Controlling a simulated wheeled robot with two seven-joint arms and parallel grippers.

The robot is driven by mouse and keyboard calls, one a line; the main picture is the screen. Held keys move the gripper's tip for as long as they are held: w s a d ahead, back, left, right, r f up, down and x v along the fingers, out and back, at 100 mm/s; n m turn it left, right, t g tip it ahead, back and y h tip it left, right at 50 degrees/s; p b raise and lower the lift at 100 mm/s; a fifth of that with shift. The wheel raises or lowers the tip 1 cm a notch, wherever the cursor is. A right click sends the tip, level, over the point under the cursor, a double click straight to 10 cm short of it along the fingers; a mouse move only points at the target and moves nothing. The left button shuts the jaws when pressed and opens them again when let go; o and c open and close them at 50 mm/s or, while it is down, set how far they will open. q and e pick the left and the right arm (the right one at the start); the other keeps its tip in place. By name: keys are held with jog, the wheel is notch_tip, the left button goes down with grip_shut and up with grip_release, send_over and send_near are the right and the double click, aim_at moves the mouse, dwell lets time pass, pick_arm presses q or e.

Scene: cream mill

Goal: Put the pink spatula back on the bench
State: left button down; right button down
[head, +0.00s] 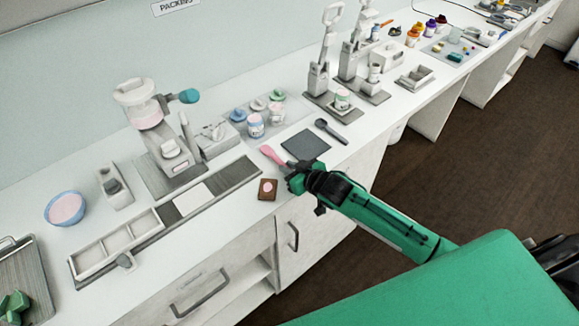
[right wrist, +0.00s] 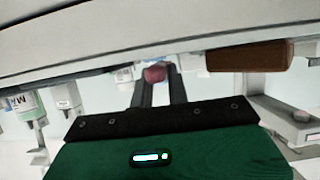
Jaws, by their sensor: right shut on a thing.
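The pink spatula (head: 270,154) is near the bench's front edge in the head view, its pink end pointing back and left. My right gripper (head: 294,180) is at its near end, by the front edge of the bench. In the right wrist view the two dark fingers of my right gripper (right wrist: 156,88) are shut on a pink piece of the spatula (right wrist: 154,74). The fingers hide the rest of it. I cannot tell whether the spatula touches the bench (head: 235,147). My left gripper is not in view.
A brown block with a pink spot (head: 267,195) lies just left of the gripper. A dark grey mat (head: 306,145) and a dark spoon (head: 331,131) lie to the right. Lidded jars (head: 255,127) stand behind. A small strip of bare bench lies around the spatula.

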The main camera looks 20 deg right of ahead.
jog(key=shift+f, duration=0.15)
jog(key=c, duration=1.3)
grip_release()
jog(key=shift+s, duration=0.1)
jog(key=shift+b+v, duration=1.4)
jog(key=shift+v, duration=5.45)
